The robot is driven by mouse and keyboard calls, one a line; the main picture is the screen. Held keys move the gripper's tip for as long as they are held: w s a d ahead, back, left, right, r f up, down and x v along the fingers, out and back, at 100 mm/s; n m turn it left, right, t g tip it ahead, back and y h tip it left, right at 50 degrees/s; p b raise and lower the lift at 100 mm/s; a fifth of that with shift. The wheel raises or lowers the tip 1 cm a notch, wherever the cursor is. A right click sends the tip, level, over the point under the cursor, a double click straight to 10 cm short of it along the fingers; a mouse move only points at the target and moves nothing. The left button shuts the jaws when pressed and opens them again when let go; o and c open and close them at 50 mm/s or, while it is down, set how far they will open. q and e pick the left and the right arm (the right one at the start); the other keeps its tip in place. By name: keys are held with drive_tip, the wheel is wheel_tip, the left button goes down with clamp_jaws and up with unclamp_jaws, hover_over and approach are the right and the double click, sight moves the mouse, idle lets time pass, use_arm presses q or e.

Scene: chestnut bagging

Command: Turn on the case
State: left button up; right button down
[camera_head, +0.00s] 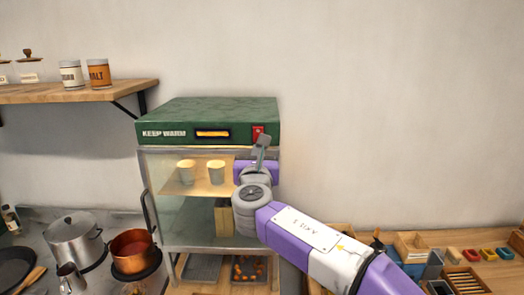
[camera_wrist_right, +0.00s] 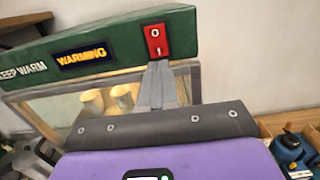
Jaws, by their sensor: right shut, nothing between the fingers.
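The warming case (camera_head: 207,128) has a green top marked KEEP WARM and glass sides, and stands at the middle of the head view. Its display (camera_head: 213,134) is lit, and in the right wrist view the lit display (camera_wrist_right: 82,55) reads WARMING. The red switch (camera_head: 258,133) is at the right of the green front; the wrist view shows the switch (camera_wrist_right: 157,40) with 0 above and 1 below. My right gripper (camera_head: 262,143) is shut and empty, with its fingertips (camera_wrist_right: 158,66) just below or at the switch's lower edge. Contact is hard to tell. My left gripper is not in view.
Two cups (camera_head: 187,171) stand on the lit upper shelf in the case. A steel pot (camera_head: 73,238) and a copper pot (camera_head: 132,250) stand at the left. A wall shelf (camera_head: 75,92) holds jars. Wooden boxes (camera_head: 411,246) and small coloured items lie at the right.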

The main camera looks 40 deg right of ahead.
drive_tip(key=v, duration=0.9)
drive_tip(key=shift+b, duration=0.4)
drive_tip(key=shift+w+a+f, duration=0.1)
